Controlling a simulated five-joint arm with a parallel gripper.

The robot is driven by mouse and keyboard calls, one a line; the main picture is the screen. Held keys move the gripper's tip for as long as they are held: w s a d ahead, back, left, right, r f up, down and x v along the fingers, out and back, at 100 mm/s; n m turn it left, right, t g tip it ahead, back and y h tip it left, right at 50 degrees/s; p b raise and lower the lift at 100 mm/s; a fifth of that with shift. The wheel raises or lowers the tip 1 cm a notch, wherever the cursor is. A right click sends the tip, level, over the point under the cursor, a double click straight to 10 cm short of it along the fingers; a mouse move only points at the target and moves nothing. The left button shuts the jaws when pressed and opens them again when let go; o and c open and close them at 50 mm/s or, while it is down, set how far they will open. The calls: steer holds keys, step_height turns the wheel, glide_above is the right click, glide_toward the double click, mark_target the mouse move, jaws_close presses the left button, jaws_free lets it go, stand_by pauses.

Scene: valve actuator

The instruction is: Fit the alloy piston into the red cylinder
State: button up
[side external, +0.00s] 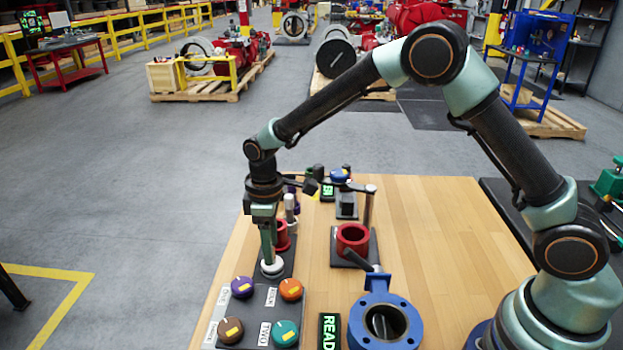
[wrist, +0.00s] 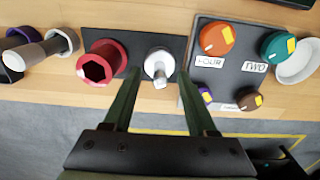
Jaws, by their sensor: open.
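The silver-white alloy piston (wrist: 158,65) stands on a black base plate in the wrist view, with its rod toward the camera. In the side external view its pale round base (side external: 271,268) shows just below my gripper (side external: 268,250). In the wrist view my gripper (wrist: 158,78) is open, one finger on each side of the piston; I cannot tell if they touch it. The red cylinder (wrist: 103,62) stands left of the piston on the same plate, its open bore visible. In the side external view this cylinder (side external: 283,238) is partly hidden behind my gripper.
A button panel with coloured knobs (side external: 290,289) lies close in front. Another red ring-shaped part (side external: 352,237) stands on a separate plate to the right. A blue flanged valve (side external: 385,325) stands at the front. A grey rod (wrist: 38,50) is at the wrist view's left. Bare wood (side external: 430,230) lies right.

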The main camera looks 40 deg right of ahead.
steer(key=shift+f, duration=0.45)
jaws_close()
stand_by(1.1)
